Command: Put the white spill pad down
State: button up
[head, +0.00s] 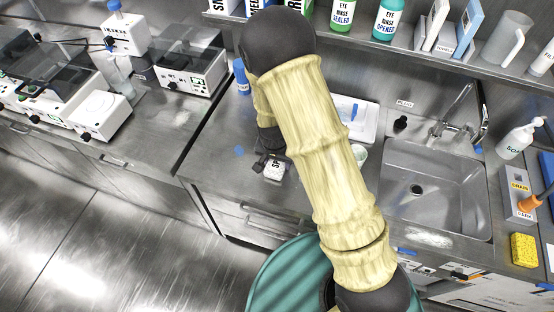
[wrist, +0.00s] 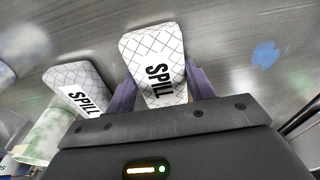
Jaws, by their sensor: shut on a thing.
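In the wrist view, a white spill pad (wrist: 157,62) with a grid pattern and black "SPILL" lettering is between the fingers of my gripper (wrist: 158,84), which is shut on it. A second, similar pad (wrist: 72,76) lies just left of it, outside the fingers. In the head view, my gripper (head: 266,158) is low over the counter, left of my arm. One white pad (head: 275,170) shows there beside the fingers; I cannot tell for certain which of the two it is. Whether the held pad touches the counter is not clear.
A small blue spot (head: 239,150) marks the steel counter (head: 215,160) left of my gripper; it also shows in the wrist view (wrist: 265,53). A white tray (head: 367,133) and a small cup (head: 360,155) stand right of my arm, before the sink (head: 440,200).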

aim_at(275, 166)
jog(key=shift+f, duration=0.15)
jog(key=o, duration=1.1)
jog(key=r, duration=0.4)
jog(key=s+r, duration=0.1)
jog(key=r, duration=0.7)
jog(key=shift+s+a+r, duration=0.1)
jog(key=shift+s+a, duration=0.2)
jog(key=s+d+r+n, duration=0.1)
jog(key=s+d+r, duration=0.1)
jog(key=s+d, duration=0.1)
jog(key=s+d+r+n, duration=0.1)
jog(key=s+d+r, duration=0.2)
jog(key=d, duration=0.3)
jog(key=s+d+r+n+t, duration=0.1)
jog(key=s+d+r+n, duration=0.1)
jog(key=s+d, duration=0.2)
jog(key=shift+s+d+r+y, duration=0.25)
jog(key=shift+d+r+y, duration=0.1)
jog(key=shift+d, duration=0.3)
